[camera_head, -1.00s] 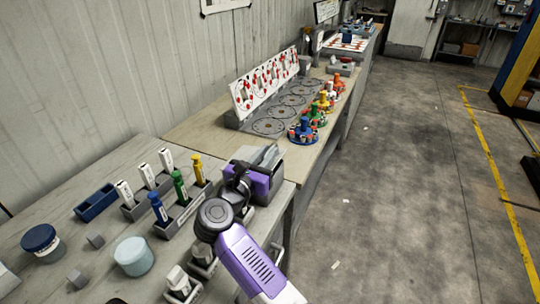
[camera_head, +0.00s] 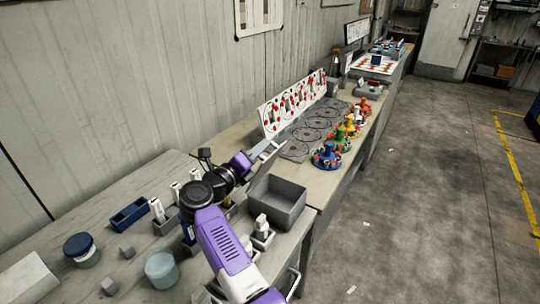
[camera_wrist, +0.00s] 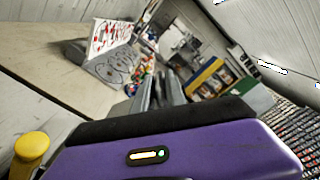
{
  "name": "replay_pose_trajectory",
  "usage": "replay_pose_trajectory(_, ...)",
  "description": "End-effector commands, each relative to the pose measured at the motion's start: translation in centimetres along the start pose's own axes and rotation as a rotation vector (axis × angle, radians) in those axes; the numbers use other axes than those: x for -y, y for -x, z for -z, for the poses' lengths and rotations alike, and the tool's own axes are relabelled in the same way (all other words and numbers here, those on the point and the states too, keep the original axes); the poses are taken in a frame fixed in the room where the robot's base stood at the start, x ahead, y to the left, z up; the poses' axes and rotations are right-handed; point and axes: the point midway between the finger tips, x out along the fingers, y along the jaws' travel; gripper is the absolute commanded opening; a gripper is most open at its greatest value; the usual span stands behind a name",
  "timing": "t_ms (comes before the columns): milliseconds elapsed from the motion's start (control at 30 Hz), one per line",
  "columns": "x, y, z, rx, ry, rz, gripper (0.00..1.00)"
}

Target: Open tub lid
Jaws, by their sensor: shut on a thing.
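A small tub with a dark blue lid (camera_head: 80,245) stands upright on the near bench at the left in the head view. A pale blue tub (camera_head: 162,270) stands to its right, nearer to me. My gripper (camera_head: 268,153) is well away from both, above the bench near its far right end, with its grey fingers pointing away from the tubs. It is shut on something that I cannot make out. In the wrist view the fingers (camera_wrist: 158,90) show beyond the purple housing, and no tub is visible there.
An open grey bin (camera_head: 276,203) stands at the bench's right edge, beside my gripper. A blue tray (camera_head: 130,215), marker holders and small grey blocks occupy the near bench. A yellow-topped thing (camera_wrist: 32,146) is close in the wrist view.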

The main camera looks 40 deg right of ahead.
Motion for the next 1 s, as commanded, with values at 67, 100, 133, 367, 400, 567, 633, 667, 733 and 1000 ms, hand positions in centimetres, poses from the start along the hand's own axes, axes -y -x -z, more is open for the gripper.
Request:
replay_pose_trajectory(67,-0.8,0.1,-0.7,0.001,0.057,-0.006,0.0)
replay_pose_trajectory(100,-1.0,0.2,-1.1,0.002,0.083,-0.005,0.0)
replay_pose_trajectory(133,-1.2,0.2,-1.3,0.002,0.103,-0.006,0.0)
replay_pose_trajectory(367,-2.1,0.1,-2.5,0.0,0.216,-0.004,0.0)
replay_pose_trajectory(400,-2.2,0.1,-2.6,0.0,0.23,-0.004,0.0)
replay_pose_trajectory(567,-2.5,0.1,-3.0,0.0,0.264,-0.005,0.0)
replay_pose_trajectory(633,-2.6,0.1,-3.0,0.0,0.272,-0.004,0.0)
replay_pose_trajectory(667,-2.6,0.1,-3.0,0.0,0.274,-0.004,0.0)
replay_pose_trajectory(733,-2.6,0.1,-3.0,0.0,0.277,-0.004,0.0)
replay_pose_trajectory(1000,-2.6,0.1,-3.0,-0.001,0.277,-0.005,0.0)
